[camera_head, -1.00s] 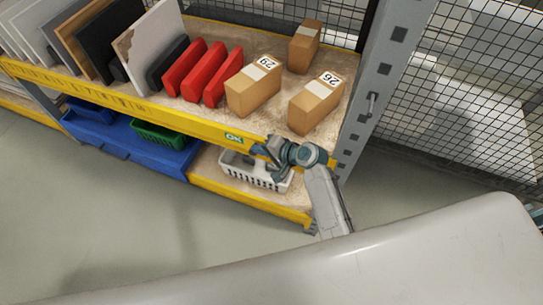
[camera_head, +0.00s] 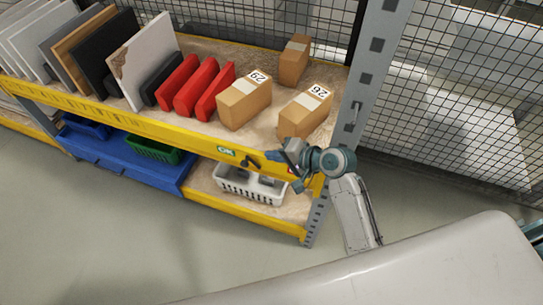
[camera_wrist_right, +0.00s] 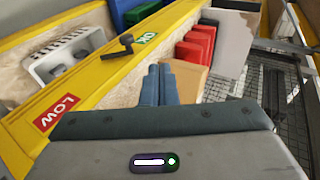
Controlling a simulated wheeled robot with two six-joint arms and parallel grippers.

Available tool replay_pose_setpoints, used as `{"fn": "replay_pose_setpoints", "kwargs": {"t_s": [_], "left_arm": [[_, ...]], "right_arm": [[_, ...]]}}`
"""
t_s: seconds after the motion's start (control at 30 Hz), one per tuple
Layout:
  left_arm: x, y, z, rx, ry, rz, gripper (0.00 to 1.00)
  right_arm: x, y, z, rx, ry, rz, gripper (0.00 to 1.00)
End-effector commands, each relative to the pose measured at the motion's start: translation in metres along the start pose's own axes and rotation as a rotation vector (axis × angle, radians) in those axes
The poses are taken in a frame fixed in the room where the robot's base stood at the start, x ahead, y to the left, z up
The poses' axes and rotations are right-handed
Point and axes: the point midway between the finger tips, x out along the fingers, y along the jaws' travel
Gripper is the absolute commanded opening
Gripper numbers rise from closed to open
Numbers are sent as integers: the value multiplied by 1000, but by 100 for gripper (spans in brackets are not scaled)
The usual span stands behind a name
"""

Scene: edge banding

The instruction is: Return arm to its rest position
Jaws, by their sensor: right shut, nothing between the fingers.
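My right gripper (camera_head: 287,152) is in front of the shelf's yellow front beam in the head view, below the cardboard boxes. In the right wrist view its two fingers (camera_wrist_right: 159,84) are shut together with nothing between them. A black handle (camera_head: 252,160) on the beam is just left of the gripper in the head view. It also shows in the right wrist view (camera_wrist_right: 118,46), apart from the fingers. My left gripper is not in view.
The upper shelf holds cardboard boxes (camera_head: 244,101), red cases (camera_head: 177,82) and upright panels (camera_head: 145,60). A white basket (camera_head: 250,184) sits on the lower shelf. A grey upright post (camera_head: 366,80) stands close behind my right arm. The floor in front is clear.

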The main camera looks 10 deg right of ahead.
Motion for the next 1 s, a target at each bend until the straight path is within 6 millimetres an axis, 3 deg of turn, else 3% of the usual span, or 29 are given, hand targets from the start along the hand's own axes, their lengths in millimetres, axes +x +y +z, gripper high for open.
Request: {"fn": "replay_pose_setpoints", "kwargs": {"t_s": [0.43,0.57,0.67,0.8,1.0], "left_arm": [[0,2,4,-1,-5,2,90],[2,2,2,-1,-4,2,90],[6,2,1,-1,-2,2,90],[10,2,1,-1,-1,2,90],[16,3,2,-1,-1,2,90]], "right_arm": [[2,3,0,0,1,4,0],[15,35,-4,2,20,53,0],[34,92,-8,-6,50,140,0],[55,197,-3,-49,86,304,0],[57,348,29,-164,81,540,0]]}}
